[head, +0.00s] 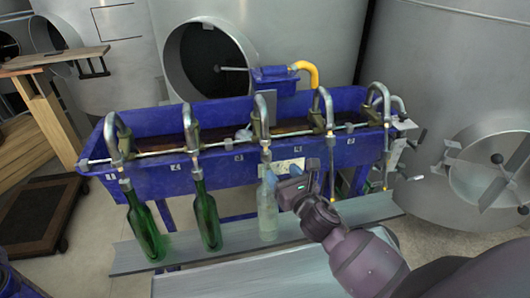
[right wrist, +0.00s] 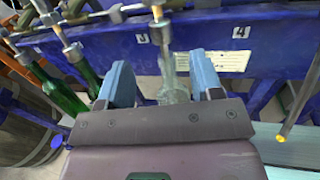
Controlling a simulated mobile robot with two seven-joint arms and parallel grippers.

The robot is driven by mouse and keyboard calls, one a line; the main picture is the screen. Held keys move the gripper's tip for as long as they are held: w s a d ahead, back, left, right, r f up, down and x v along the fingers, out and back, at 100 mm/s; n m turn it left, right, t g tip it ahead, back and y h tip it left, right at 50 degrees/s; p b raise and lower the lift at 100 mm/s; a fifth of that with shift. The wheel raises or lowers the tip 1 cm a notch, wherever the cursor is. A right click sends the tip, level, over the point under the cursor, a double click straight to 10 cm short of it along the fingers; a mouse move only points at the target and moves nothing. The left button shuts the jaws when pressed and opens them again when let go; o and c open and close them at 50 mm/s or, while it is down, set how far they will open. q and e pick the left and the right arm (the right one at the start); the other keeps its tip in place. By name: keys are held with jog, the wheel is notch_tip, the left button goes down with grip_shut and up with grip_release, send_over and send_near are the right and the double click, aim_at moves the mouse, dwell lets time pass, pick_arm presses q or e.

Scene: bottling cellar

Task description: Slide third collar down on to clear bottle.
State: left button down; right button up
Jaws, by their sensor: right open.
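The clear bottle (head: 267,212) stands upright under the third spout (head: 262,108), on the grey shelf (head: 340,212). The third collar (head: 266,156) is on that spout's tube, at or just above the bottle's mouth; I cannot tell if they touch. In the right wrist view the collar (right wrist: 158,27) sits above the bottle neck (right wrist: 170,66). My right gripper (head: 280,184) is open. In its wrist view the two blue fingers (right wrist: 162,78) stand either side of the clear bottle, below the collar, with gaps visible. My left gripper does not show.
Two green bottles (head: 145,225) (head: 207,215) stand to the left under the first two spouts, with their collars at their necks. The blue trough (head: 225,168) lies behind. Two more spouts (head: 323,110) hang to the right with no bottles under them. Steel tanks stand behind.

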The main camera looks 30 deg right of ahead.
aim_at(268, 156)
jog(key=w, duration=1)
jog(key=shift+w+d, duration=0.2)
jog(key=shift+w, duration=0.1)
jog(key=shift+c, duration=0.4)
jog(key=c, duration=0.6)
